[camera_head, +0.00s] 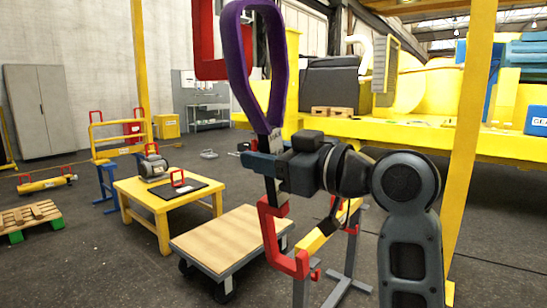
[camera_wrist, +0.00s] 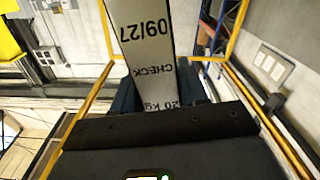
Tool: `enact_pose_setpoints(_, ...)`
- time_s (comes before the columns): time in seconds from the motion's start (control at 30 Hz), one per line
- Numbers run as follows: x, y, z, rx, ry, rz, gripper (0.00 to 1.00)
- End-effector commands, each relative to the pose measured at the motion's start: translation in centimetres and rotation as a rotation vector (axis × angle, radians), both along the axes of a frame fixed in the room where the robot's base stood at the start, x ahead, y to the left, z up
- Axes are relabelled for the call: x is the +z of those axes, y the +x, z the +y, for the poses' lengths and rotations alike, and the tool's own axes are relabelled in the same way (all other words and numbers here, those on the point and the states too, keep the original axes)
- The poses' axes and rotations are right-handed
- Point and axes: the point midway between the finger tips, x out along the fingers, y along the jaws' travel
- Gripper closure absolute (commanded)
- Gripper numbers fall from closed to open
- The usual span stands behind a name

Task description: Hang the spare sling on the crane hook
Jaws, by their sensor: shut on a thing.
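A purple sling (camera_head: 233,62) stands up as a long loop above my gripper (camera_head: 266,152), at the top centre of the head view. My gripper is shut on the sling's lower end. In the wrist view a white label strip (camera_wrist: 143,40) with black print, including "CHECK" and "09/27", runs up from between the fingers. A thick red hook-shaped part (camera_head: 207,68), likely the crane hook, hangs at the top, just left of and partly behind the sling. Its top is cut off by the frame. I cannot tell whether its tip is inside the loop.
Another red C-shaped part (camera_head: 296,264) is below my gripper, near a stand. A wood-topped cart (camera_head: 222,240) and a yellow table (camera_head: 132,190) stand left of it. A yellow post (camera_head: 468,150) rises at right, before a long yellow structure (camera_head: 400,134). Open floor lies at front left.

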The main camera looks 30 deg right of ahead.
Motion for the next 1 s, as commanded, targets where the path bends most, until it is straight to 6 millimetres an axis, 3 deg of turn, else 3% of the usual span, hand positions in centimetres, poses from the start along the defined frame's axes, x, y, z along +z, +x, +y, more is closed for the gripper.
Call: enact_pose_setpoints(1.0,-0.5,4.5,1.5,0.000,-0.001,-0.005,1.00)
